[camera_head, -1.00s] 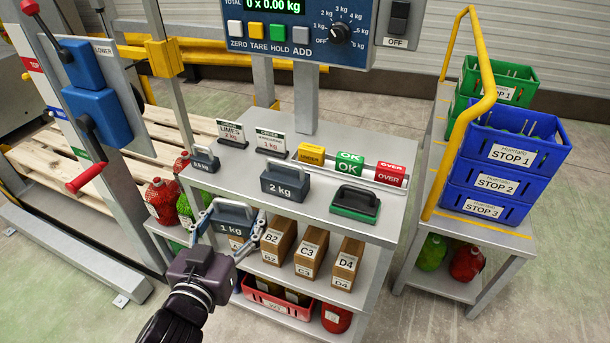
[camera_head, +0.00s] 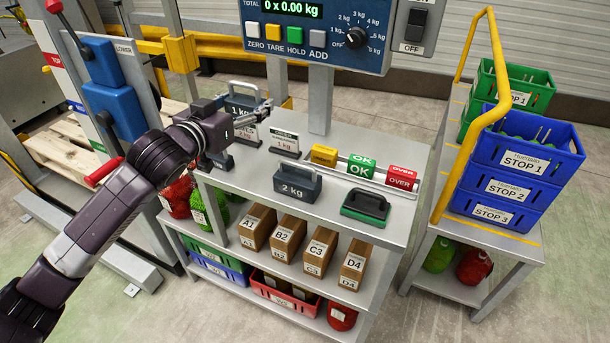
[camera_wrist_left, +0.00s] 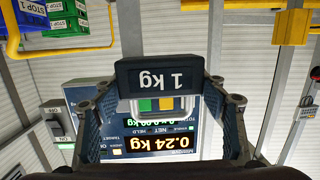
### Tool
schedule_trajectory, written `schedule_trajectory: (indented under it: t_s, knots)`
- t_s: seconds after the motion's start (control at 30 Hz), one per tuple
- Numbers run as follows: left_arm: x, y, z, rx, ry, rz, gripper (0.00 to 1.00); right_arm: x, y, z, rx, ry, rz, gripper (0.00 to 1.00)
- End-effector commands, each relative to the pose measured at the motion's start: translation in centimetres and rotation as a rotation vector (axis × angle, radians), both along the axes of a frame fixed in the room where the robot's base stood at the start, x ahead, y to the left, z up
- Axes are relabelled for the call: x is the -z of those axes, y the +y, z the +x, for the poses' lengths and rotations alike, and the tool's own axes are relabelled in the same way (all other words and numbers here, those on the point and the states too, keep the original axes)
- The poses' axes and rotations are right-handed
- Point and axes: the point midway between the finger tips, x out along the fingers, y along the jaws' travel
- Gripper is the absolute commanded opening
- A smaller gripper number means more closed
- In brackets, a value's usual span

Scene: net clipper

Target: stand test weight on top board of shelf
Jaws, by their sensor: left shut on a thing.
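The test weight (camera_head: 241,101), a dark block marked 1 kg with a grey handle, is in my left gripper (camera_head: 252,116), raised above the far left part of the shelf's top board (camera_head: 380,146). In the left wrist view the weight (camera_wrist_left: 160,77) shows upside down between the two fingers, which are shut on it. Its underside looks clear of the board. A 2 kg weight (camera_head: 297,184) stands on the top board near the front. A smaller weight (camera_head: 219,161) is partly hidden by my left gripper. My right gripper is not in view.
Sign cards (camera_head: 284,141), a yellow block (camera_head: 324,155), OK blocks (camera_head: 361,167), OVER blocks (camera_head: 402,178) and a green-based block with a handle (camera_head: 365,207) occupy the board. The display panel (camera_head: 317,30) stands behind. Boxes (camera_head: 288,237) fill the shelf below.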

Motion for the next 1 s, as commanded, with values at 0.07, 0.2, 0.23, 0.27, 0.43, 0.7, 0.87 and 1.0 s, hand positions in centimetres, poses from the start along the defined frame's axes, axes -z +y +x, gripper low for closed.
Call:
schedule_trajectory:
  t_s: [0.07, 0.2, 0.23, 0.27, 0.43, 0.7, 0.87, 1.0]
  knots:
    - [-1.4, 0.5, 0.4, -0.003, -0.012, 0.000, 0.07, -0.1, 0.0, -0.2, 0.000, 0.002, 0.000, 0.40]
    - [-0.9, 0.8, 0.7, -0.005, -0.008, -0.003, 0.07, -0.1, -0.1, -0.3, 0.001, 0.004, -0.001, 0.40]
    - [-0.4, 0.8, 0.7, -0.005, -0.006, -0.002, 0.07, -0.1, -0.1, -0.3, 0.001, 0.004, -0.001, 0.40]
    - [0.2, 0.8, 0.7, -0.006, -0.005, -0.002, 0.07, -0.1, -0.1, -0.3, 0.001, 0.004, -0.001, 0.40]
    - [4.0, 0.7, 0.7, -0.004, -0.003, -0.002, 0.07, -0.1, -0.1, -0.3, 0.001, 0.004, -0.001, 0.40]
    - [10.1, 0.7, 0.6, -0.003, -0.004, -0.003, 0.07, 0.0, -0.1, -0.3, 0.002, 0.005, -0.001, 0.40]
    - [12.7, 0.7, 0.7, -0.003, -0.007, -0.004, 0.07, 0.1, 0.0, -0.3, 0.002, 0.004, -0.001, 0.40]
    - [13.7, 0.7, 0.7, -0.004, -0.009, -0.003, 0.07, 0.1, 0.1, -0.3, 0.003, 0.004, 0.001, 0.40]
